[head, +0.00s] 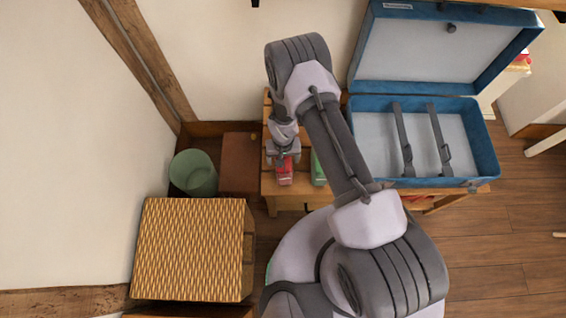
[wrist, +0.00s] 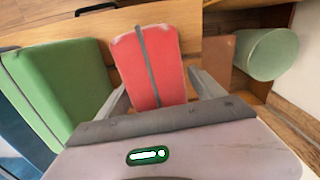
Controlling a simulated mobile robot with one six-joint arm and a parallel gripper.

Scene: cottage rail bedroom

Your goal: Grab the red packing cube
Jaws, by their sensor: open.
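The red packing cube (head: 285,172) lies on the wooden bench, partly hidden under my gripper in the head view. In the wrist view the red packing cube (wrist: 150,66) shows a grey strip along its top, with its near end hidden by my gripper body. My gripper (head: 282,156) is over the cube. In the wrist view the fingers of my gripper (wrist: 160,88) are spread, one on each side of the cube's near part. I cannot tell whether they touch it.
A green packing cube (wrist: 55,85) lies close beside the red one. An open blue suitcase (head: 480,140) with grey straps stands to the right on the wooden bench (head: 270,185). A green bin (head: 193,172), brown box (head: 240,165) and woven-topped stand (head: 190,248) are to the left.

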